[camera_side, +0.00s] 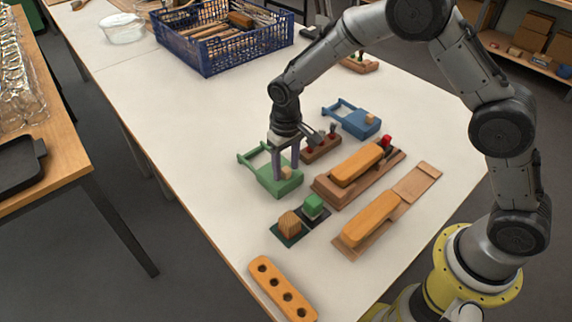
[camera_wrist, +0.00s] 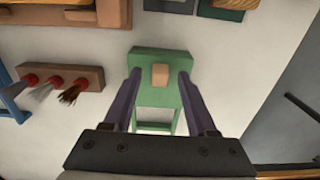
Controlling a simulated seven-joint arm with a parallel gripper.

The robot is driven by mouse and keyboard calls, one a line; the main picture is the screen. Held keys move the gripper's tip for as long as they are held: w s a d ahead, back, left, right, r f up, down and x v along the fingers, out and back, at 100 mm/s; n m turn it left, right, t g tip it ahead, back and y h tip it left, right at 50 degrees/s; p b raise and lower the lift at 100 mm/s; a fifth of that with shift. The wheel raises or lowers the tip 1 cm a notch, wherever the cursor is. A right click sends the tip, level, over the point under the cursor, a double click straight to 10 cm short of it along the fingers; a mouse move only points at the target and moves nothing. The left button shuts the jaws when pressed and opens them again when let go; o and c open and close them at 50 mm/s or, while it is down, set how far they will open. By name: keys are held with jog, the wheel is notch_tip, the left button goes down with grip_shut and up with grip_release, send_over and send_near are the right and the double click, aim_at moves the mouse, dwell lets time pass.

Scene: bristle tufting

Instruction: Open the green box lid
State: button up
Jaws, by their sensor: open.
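The green box (camera_side: 268,182) sits on the white table, with an open green frame reaching out on its far left side. A small tan wooden knob (camera_side: 287,173) stands on its top. The box (camera_wrist: 150,97) and its knob (camera_wrist: 160,75) also show in the wrist view, the frame partly hidden by my gripper. My gripper (camera_side: 286,170) points down over the box, its two fingers apart, one on each side of the knob. In the wrist view, my gripper (camera_wrist: 160,76) has visible gaps between fingers and knob. The lid looks shut, though its seam is hard to make out.
A blue box (camera_side: 352,121) of similar shape and a brown block with tufts (camera_side: 320,150) stand close behind. Orange-topped wooden blocks (camera_side: 358,165) lie to the right. Green and striped cubes (camera_side: 289,224) sit in front. A blue crate (camera_side: 215,45) stands at the back. The table left of the box is clear.

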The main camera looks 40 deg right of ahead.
jog(key=shift+c, duration=0.3)
grip_shut()
jog(key=shift+w, duration=0.1)
dwell(1.0)
